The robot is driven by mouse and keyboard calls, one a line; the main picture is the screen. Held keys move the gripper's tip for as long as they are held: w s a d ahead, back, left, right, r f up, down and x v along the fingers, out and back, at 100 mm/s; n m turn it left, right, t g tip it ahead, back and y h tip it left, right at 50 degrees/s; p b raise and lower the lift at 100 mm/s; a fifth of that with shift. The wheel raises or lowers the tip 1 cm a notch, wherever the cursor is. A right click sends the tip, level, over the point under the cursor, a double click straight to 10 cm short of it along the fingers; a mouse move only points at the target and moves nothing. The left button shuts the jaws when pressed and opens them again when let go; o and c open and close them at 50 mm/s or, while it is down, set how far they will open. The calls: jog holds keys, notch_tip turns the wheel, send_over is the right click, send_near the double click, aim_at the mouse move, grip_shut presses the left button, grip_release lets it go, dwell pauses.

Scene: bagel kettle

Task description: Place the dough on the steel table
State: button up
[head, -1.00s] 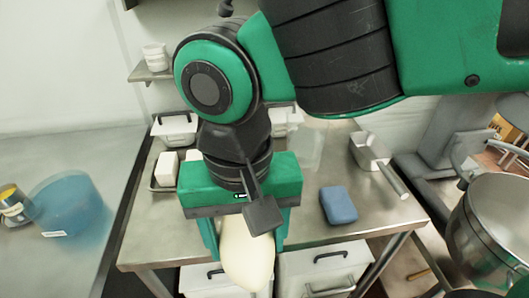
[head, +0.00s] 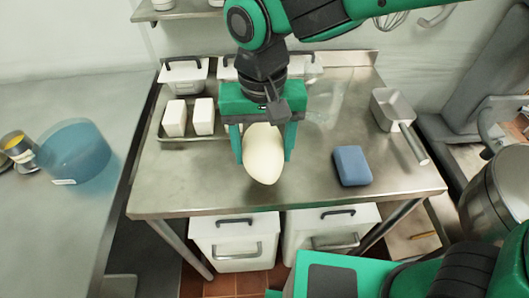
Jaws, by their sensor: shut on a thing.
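The pale, egg-shaped dough (head: 263,155) is between the two green fingers of my gripper (head: 264,148). My gripper is shut on it and points down. The dough shows in front of the middle of the steel table (head: 215,190); I cannot tell whether it touches the top or hangs above it. The table's bare front part shows below and to both sides of the dough.
A tray with two white blocks (head: 204,116) stands left of my gripper. A blue sponge-like block (head: 352,166) lies to the right, with a metal scoop (head: 392,108) behind it. Lidded white containers (head: 184,75) line the back. A blue translucent bowl (head: 74,152) stands on the left counter.

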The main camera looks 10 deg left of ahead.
jog(key=shift+w+a+f, duration=0.1)
jog(key=shift+w+f, duration=0.45)
jog(key=shift+w, duration=0.2)
jog(key=shift+f, duration=1.9)
jog(key=o, duration=1.8)
jog(key=shift+f, duration=0.15)
jog(key=shift+o, duration=0.2)
notch_tip(320, 180, up, 12)
jog(key=shift+r, duration=0.15)
